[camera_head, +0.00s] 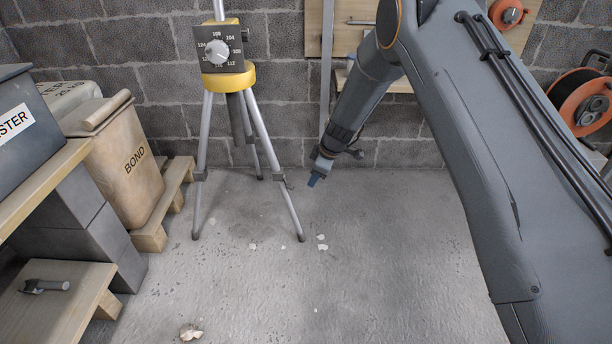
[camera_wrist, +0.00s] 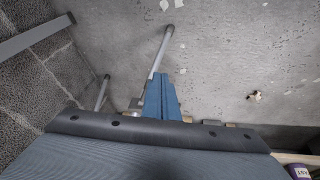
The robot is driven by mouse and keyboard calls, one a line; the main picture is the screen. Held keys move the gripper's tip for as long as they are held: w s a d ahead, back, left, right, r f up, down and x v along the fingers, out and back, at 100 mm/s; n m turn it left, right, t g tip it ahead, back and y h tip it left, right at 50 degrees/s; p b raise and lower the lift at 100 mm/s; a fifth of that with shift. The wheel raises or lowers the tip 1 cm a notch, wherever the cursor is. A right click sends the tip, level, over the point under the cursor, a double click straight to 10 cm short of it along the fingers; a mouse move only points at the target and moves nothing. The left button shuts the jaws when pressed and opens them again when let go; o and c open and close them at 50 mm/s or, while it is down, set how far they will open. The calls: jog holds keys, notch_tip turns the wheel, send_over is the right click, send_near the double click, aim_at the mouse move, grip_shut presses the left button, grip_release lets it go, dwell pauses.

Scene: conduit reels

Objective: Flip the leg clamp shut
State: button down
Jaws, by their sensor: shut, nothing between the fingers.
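A tripod (camera_head: 239,78) with a yellow head and grey legs stands before the block wall in the head view. Small dark clamps sit partway down its legs, one on the right front leg (camera_head: 284,182) and one on the left leg (camera_head: 199,174). Whether their levers are open is too small to tell. My gripper (camera_head: 314,182), with blue fingers, is shut and empty, pointing down just right of the right front leg's clamp. In the wrist view my fingers (camera_wrist: 162,90) overlap the line of a tripod leg (camera_wrist: 163,48) and hide its upper part. Contact cannot be told.
A bag marked BOND (camera_head: 128,160) stands on a pallet (camera_head: 152,235) at left. A low wooden board (camera_head: 60,315) with a small tool is at front left. Orange reels (camera_head: 590,100) are at right. The middle floor is mostly clear, with small scraps.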

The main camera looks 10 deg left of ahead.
jog(key=shift+s+d+r, duration=0.15)
jog(key=shift+s+d, duration=0.1)
jog(key=shift+d, duration=0.3)
jog(key=shift+s+d+r, duration=0.1)
jog(key=shift+s+d, duration=0.1)
jog(key=shift+d, duration=0.3)
jog(key=shift+r, duration=0.1)
jog(key=s+a+r+m+g, duration=0.2)
jog(key=s+r+m, duration=0.3)
jog(key=s+r, duration=1.4)
jog(key=s+d+r+m+h, duration=0.1)
jog(key=s+d+r+m, duration=0.3)
jog(key=s, duration=0.9)
jog(key=s+d+r+m+h, duration=0.15)
jog(key=s+d, duration=0.45)
jog(key=s, duration=0.6)
jog(key=d+r+m+p, duration=0.3)
jog(key=d+r+p, duration=0.7)
jog(key=p, duration=0.5)
jog(key=d+r+m+h+p, duration=0.1)
jog(key=d+r+m+p, duration=0.2)
jog(key=d+r+p, duration=0.7)
notch_tip(320, 180, up, 5)
jog(key=p, duration=0.5)
jog(key=shift+s+d+r, duration=0.15)
jog(key=shift+s+d, duration=0.1)
jog(key=shift+d, duration=0.15)
